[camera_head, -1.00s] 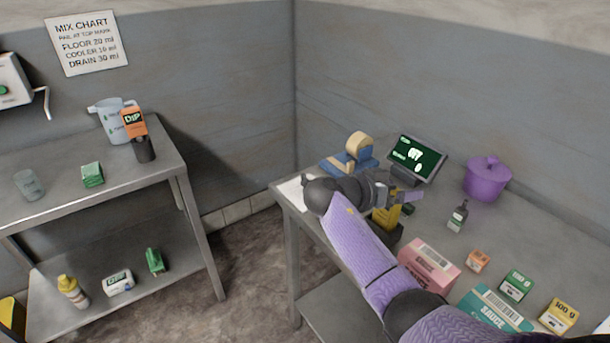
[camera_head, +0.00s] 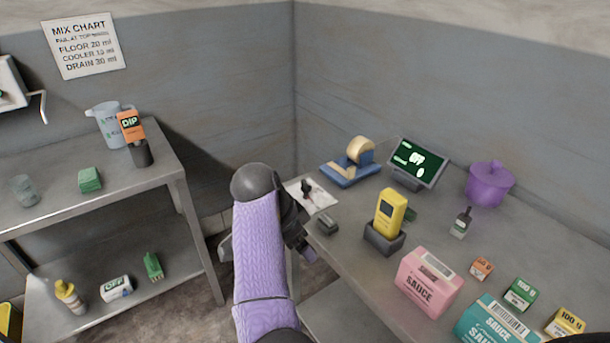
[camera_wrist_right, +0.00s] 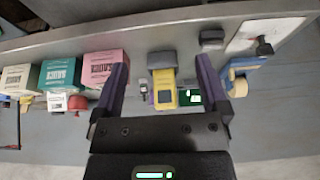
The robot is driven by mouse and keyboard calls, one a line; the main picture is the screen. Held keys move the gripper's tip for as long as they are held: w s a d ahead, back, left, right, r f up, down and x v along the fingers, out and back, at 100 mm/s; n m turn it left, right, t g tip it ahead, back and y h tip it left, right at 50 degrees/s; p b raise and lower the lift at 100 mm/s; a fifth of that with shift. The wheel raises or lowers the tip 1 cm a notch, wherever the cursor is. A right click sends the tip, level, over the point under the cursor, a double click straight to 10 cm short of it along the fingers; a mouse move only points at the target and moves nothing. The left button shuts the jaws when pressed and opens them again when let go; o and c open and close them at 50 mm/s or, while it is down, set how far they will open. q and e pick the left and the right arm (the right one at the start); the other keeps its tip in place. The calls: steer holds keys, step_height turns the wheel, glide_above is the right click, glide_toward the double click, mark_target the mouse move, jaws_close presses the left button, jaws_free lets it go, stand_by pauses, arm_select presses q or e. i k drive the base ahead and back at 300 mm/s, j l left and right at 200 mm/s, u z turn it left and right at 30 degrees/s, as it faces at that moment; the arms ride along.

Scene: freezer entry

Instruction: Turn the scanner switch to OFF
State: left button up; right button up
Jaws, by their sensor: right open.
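The yellow scanner (camera_head: 390,212) stands upright in a dark cradle (camera_head: 384,238) on the right table; the wrist view also shows the scanner (camera_wrist_right: 163,90) and cradle (camera_wrist_right: 161,60). A small dark block (camera_head: 327,225) lies left of the cradle. A black knob-like piece (camera_head: 306,188) sits on a white sheet (camera_head: 322,198). I cannot tell which part is the switch. My right gripper (camera_head: 305,248) is at the table's left edge, apart from the scanner. In the wrist view it (camera_wrist_right: 163,75) is open and empty. My left gripper is out of view.
A blue tape dispenser (camera_head: 350,170), purple pot (camera_head: 488,184), small bottle (camera_head: 461,223), pink sauce box (camera_head: 430,282) and teal box (camera_head: 497,320) stand on the right table. A steel shelf unit (camera_head: 178,165) stands left across a floor gap.

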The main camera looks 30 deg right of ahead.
mark_target(306, 188)
steer(key=i+l, duration=0.65)
steer(key=i, duration=0.15)
